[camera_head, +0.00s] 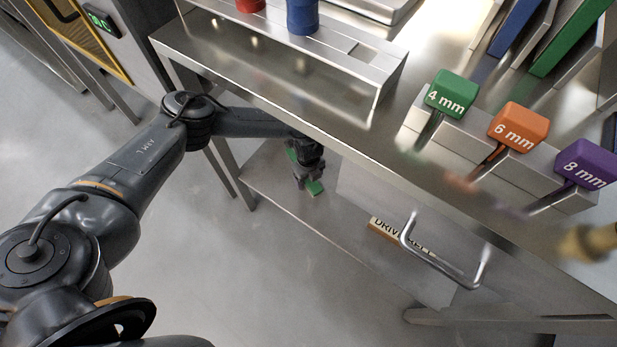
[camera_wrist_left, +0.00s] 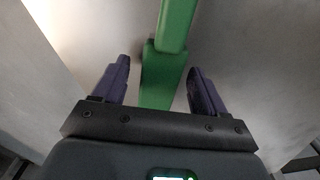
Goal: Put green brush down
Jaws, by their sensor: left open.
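The green brush (camera_wrist_left: 165,70) shows in the left wrist view between my left gripper's two dark fingers (camera_wrist_left: 158,72). The fingers are open, with a gap on each side of the brush. In the head view my left gripper (camera_head: 308,178) is low at the lower shelf (camera_head: 270,185), under the steel tabletop. Green parts of the brush (camera_head: 315,188) show beside and below the gripper, which hides the rest. The brush appears to be at the shelf surface, but exact contact is hard to tell. My right gripper is not in view.
A drawer handle (camera_head: 440,262) juts out at the front right. The floor at lower left is open.

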